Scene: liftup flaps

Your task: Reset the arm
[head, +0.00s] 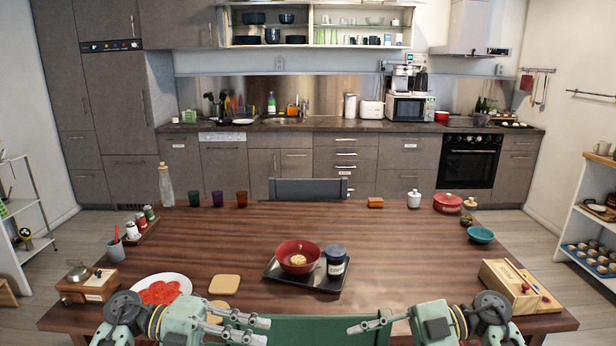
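My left gripper (267,331) is at the bottom of the head view, left of centre, over the table's near edge. Its fingers point right and are spread, with nothing between them. My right gripper (350,329) is at the bottom, right of centre, pointing left. Its fingers overlap in this view, so their gap is unclear; no object shows in it. Both arms are bent low at the near side of the table, and a gap separates the grippers. The wall cabinet (312,28) at the back stands open, showing bowls, glasses and cups on its shelves.
The wooden table (390,245) fills the foreground. A black tray (322,284) holds a red bowl (297,257) and a dark jar (335,260). A red-topped plate (160,290) lies near my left arm, a wooden box (509,284) near my right. Green chair back (310,328) between arms.

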